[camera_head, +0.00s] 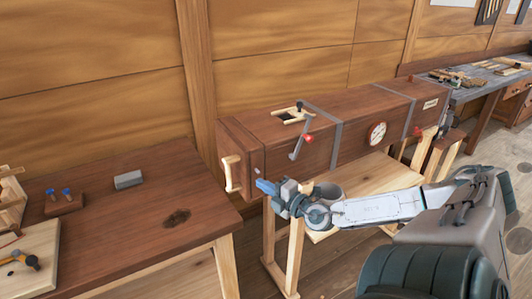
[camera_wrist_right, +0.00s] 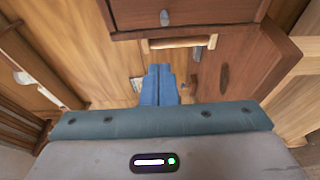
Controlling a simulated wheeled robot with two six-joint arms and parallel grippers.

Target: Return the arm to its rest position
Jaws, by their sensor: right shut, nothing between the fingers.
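My right gripper (camera_head: 266,187) has blue fingers and is shut and empty. In the head view it is in front of the left end of a long brown wooden box (camera_head: 345,130). A pale wooden handle (camera_head: 231,173) on the box's end is just left of the fingertips. The right wrist view shows the blue fingers (camera_wrist_right: 160,86) closed together, with a pale bar (camera_wrist_right: 178,42) beyond them. I cannot tell from these views whether the fingers touch anything. My right arm reaches in from the lower right. My left gripper is not in view.
A brown table (camera_head: 140,200) at the left holds a grey block (camera_head: 128,180), blue-topped pegs (camera_head: 59,192) and a hammer (camera_head: 25,259). The box carries a red-knobbed lever (camera_head: 308,139) and a gauge (camera_head: 377,133). A grey workbench (camera_head: 480,90) stands at the back right. Open floor lies at the right.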

